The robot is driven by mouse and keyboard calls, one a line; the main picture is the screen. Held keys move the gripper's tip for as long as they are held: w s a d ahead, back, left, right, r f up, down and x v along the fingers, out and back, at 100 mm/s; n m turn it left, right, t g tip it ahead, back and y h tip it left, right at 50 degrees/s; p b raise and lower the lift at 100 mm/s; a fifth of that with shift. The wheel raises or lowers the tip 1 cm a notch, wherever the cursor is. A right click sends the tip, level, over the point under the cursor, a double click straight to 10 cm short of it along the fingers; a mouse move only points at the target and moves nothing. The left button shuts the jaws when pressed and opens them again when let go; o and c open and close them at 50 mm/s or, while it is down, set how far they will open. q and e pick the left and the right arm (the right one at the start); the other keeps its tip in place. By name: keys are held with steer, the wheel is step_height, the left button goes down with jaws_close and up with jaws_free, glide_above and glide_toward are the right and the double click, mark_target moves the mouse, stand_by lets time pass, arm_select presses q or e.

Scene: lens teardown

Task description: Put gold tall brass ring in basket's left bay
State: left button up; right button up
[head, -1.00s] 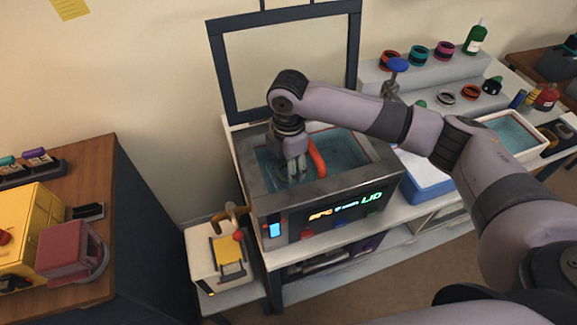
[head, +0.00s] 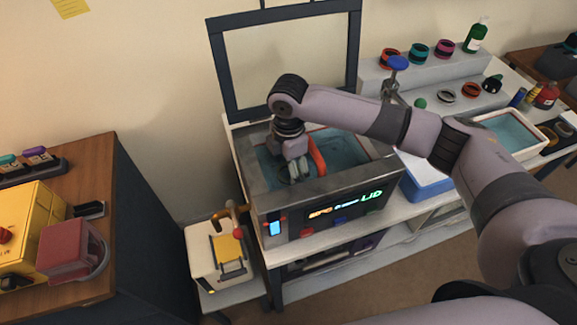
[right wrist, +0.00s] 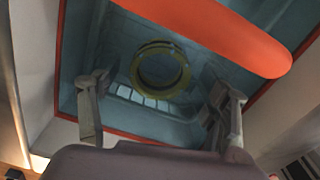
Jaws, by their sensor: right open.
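The gold brass ring (right wrist: 160,69) lies flat, low in the blue-lit tank, in the right wrist view. It sits between and beyond the fingertips of my right gripper (right wrist: 160,100), which is open and empty. In the head view my right gripper (head: 293,172) reaches down into the grey tank (head: 375,170), and the ring is hidden there. An orange bar, seemingly the basket's handle (head: 317,156), rises just right of the gripper; it also crosses the top of the right wrist view (right wrist: 225,35). I cannot tell which bay the ring is in. My left gripper is not in view.
The tank's open lid frame (head: 225,75) stands behind. A grey stepped rack (head: 440,70) with several rings stands back right, near a white tray (head: 535,155). A cream box with a yellow panel (head: 205,265) stands front left of the tank.

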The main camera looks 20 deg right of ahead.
steer(key=shift+r, duration=0.1)
step_height(320, 180, up, 12)
steer(key=b, duration=0.2)
stand_by(0.6)
